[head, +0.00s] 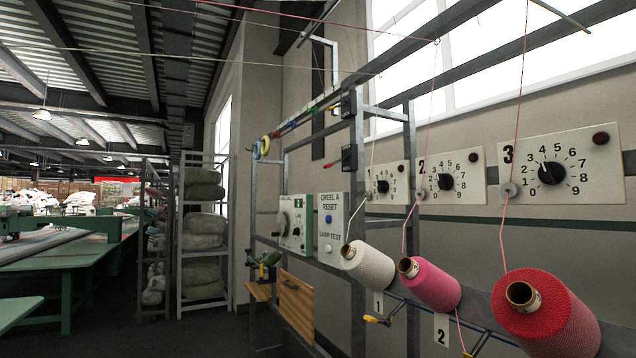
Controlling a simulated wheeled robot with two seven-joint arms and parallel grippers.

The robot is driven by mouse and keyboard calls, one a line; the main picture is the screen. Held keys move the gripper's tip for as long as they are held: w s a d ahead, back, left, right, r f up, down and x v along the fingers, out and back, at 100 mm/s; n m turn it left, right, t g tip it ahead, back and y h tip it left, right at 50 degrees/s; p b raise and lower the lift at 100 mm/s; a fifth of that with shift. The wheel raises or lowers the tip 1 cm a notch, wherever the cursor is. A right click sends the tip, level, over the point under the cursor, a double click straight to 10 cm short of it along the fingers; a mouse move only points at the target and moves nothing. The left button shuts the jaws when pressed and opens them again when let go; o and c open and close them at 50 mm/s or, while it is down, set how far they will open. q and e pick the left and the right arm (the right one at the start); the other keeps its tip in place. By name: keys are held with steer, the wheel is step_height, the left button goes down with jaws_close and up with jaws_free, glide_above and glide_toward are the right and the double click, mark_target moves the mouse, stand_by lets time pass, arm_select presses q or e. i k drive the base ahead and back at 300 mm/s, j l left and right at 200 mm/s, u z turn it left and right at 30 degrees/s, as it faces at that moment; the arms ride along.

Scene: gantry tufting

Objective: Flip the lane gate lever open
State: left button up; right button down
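No thing in the head view is clearly labelled as a lane gate lever. A pale panel (296,224) with a dial, a green mark and small lettering that seems to read "LANE" stands left of centre on the frame. Above it to the right, a black box with a yellow handle (334,107) and a black box with a red handle (332,163) are fixed to the grey post. Both handles point left. I cannot tell which of these, if any, is the gate lever. Neither of my grippers is in view.
White (372,271), pink (436,287) and red (545,318) yarn cones project in front, below numbered dial panels (458,178). A "CREEL A RESET" panel (331,230) is beside the lane panel. Shelving (181,290) and a green table (70,280) stand left; dark floor is clear between.

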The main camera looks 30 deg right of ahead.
mark_target(328, 165)
steer(key=i+l, duration=0.35)
steer(key=i, duration=0.15)
steer(key=i+l, duration=0.3)
steer(key=i, duration=0.25)
steer(key=i+l, duration=0.35)
steer(key=i, duration=0.15)
